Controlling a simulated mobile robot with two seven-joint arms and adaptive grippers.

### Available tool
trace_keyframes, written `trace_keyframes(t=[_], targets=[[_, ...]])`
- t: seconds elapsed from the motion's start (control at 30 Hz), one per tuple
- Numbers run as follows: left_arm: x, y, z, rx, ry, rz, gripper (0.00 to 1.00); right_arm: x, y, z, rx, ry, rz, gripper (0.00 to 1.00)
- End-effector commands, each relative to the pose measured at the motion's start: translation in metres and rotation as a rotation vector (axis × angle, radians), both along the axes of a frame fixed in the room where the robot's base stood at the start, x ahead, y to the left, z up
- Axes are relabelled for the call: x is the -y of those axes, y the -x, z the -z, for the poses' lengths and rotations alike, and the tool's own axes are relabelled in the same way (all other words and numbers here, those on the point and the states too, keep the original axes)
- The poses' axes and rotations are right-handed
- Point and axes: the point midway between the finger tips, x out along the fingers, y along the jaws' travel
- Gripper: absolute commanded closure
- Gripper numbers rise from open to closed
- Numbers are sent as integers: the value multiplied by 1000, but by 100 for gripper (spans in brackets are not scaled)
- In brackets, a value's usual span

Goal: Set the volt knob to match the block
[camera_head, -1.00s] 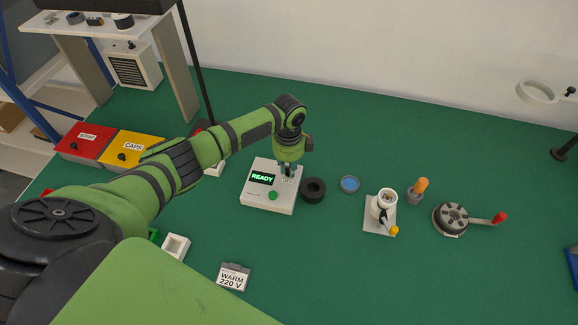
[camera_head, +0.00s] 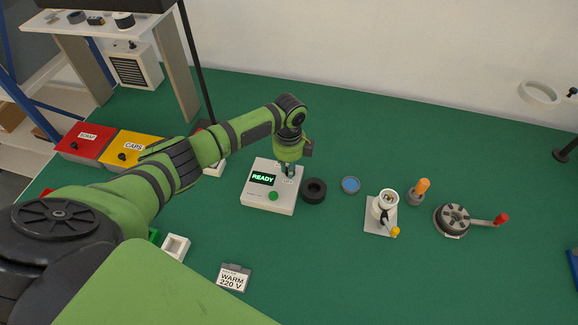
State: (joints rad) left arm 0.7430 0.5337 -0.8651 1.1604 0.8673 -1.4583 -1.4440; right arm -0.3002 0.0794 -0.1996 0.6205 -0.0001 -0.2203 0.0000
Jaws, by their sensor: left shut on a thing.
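The white tester box (camera_head: 257,201) stands on the green table with a lit READY screen (camera_head: 263,180) and a green button (camera_head: 273,196). My left gripper (camera_head: 288,171) points down over the box's back right part and is shut on the volt knob, which its fingers hide. The knob's setting cannot be read. The block (camera_head: 233,278) lies at the front of the table and reads WARM 220 V. My right gripper is not in view.
A black ring (camera_head: 314,190) lies close to the box's right side. Further right are a blue-topped disc (camera_head: 350,185), a white lamp socket stand (camera_head: 385,208), an orange-topped piece (camera_head: 421,188) and a grey reel with a red-handled crank (camera_head: 456,218). Red (camera_head: 80,145) and yellow (camera_head: 132,150) bins stand left.

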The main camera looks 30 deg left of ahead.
Motion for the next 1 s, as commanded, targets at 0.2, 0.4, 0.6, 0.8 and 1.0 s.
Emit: trace_keyframes(t=[0.2,0.4,0.6,0.8,1.0], targets=[[1,0,0,-1,2,3,57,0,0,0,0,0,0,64],[1,0,0,0,1,1,57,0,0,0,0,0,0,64],[0,0,-7,1,0,0,57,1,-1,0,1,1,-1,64],[0,-2,-43,6,1,1,57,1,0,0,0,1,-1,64],[1,-1,-86,4,1,3,57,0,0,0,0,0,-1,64]])
